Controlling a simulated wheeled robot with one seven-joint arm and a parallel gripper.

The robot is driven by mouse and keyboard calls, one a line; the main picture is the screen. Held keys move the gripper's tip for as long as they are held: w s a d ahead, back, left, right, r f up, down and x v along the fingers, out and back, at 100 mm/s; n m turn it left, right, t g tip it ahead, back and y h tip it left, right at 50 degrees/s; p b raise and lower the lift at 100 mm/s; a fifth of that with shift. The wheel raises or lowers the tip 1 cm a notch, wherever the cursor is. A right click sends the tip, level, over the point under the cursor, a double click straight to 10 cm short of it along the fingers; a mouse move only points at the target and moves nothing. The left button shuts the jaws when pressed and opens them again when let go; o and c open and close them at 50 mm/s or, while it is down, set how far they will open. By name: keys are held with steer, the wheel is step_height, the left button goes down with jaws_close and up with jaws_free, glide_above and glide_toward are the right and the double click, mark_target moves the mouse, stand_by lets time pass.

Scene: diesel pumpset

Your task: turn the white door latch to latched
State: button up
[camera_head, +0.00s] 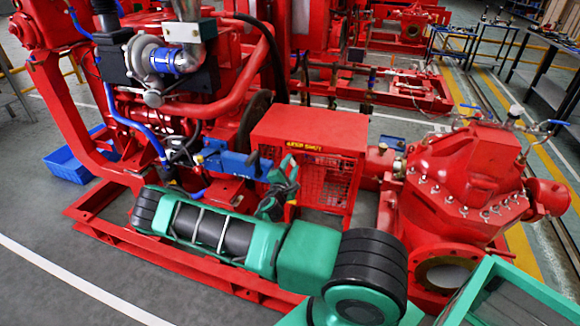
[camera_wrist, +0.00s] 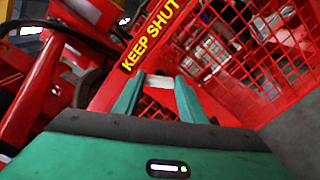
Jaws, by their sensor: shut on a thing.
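The white door latch (camera_wrist: 159,82) shows in the wrist view as a short pale bar between my fingertips, just below the "KEEP SHUT" label. It lies roughly level across that picture. My gripper (camera_wrist: 158,86) is shut on it, one green finger at each end of the visible bar. In the head view my gripper (camera_head: 289,172) is at the front of the red cabinet (camera_head: 310,130), below its yellow label. The latch cannot be made out there. Most of its body is hidden between the fingers, so its exact turn is unclear.
The cabinet has red mesh panels (camera_wrist: 225,60). A red engine with a blue-and-silver turbo (camera_head: 170,60) stands left, and a red pump (camera_head: 465,170) stands right. A red base rail (camera_head: 100,235) runs beneath my arm. Grey floor (camera_head: 45,215) is open at the left.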

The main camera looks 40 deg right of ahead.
steer(key=m, duration=0.6)
steer(key=shift+w+a+f, duration=0.15)
steer(key=shift+w, duration=0.05)
stand_by(0.4)
steer(key=shift+f, duration=0.1)
steer(key=o, duration=0.8)
steer(key=shift+s, duration=0.1)
steer(key=shift+s, duration=0.1)
steer(key=v, duration=1)
steer(key=shift+s+a, duration=0.1)
steer(key=shift+a, duration=0.2)
